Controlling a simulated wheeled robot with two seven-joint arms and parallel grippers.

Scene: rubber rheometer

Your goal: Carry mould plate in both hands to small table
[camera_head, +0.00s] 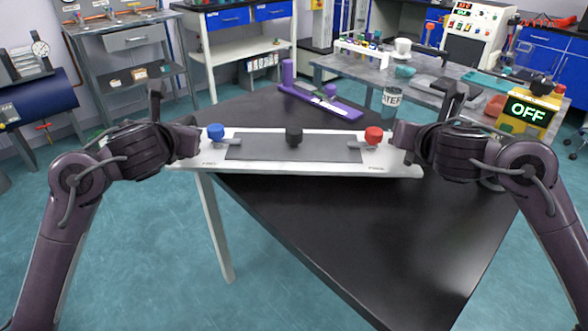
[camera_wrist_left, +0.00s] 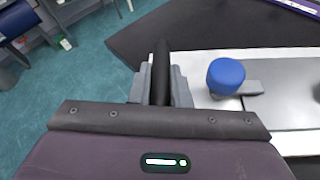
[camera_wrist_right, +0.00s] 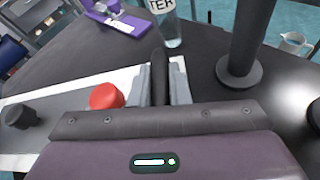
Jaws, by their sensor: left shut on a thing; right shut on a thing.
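The mould plate (camera_head: 295,171) is a long white plate with a dark grey inset, a blue knob (camera_head: 215,132) at its left, a black knob (camera_head: 294,136) in the middle and a red knob (camera_head: 373,136) at its right. The fingertips are partly hidden. I cannot tell which table is the small one.
A grey bench (camera_head: 350,67) with a tube rack is behind. Open teal floor (camera_head: 130,240) lies left of the table.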

